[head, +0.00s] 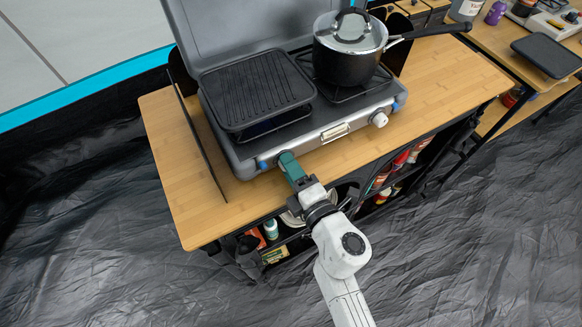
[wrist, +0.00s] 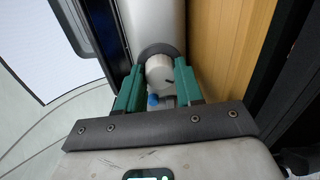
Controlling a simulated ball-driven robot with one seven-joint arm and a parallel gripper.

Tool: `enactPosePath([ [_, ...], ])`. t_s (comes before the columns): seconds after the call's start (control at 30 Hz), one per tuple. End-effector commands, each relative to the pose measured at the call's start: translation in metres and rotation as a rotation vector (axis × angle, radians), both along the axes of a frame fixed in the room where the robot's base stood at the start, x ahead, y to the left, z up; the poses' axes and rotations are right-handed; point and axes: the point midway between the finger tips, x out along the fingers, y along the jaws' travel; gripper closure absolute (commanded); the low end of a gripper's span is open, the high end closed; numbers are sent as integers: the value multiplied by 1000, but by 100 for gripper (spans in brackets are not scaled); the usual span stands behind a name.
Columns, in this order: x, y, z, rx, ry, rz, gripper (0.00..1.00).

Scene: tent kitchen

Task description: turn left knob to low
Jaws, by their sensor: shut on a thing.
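The grey camp stove (head: 228,148) stands on the wooden table, its lid raised. My gripper (head: 287,158) is at the left knob on the stove's front panel, and its green fingers hide the knob in the head view. In the wrist view the white left knob (wrist: 160,70) sits between the two green fingertips of my gripper (wrist: 158,80), which are shut on it from both sides. A dark mark shows on the knob, but its setting cannot be read. The white right knob (head: 379,119) is free on the same panel.
A black ridged griddle (head: 257,90) covers the left burner. A lidded pot (head: 347,62) stands on the right burner, its handle reaching right. The table (head: 190,214) has bare wood in front. Shelves below hold several items.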

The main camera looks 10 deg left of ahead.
Motion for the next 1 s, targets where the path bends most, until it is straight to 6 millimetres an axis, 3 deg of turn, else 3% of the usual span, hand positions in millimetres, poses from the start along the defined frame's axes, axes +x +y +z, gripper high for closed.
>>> enactPosePath([
  [0.43,-1,0,-3,-11,-1,1,94],
  [0.47,-1,0,-3,-11,-1,1,63],
  [0.5,-1,0,-3,-11,-1,1,59],
  [0.73,-1,0,-1,-10,-3,0,38],
  [1.0,0,0,-2,-10,-3,-1,38],
])
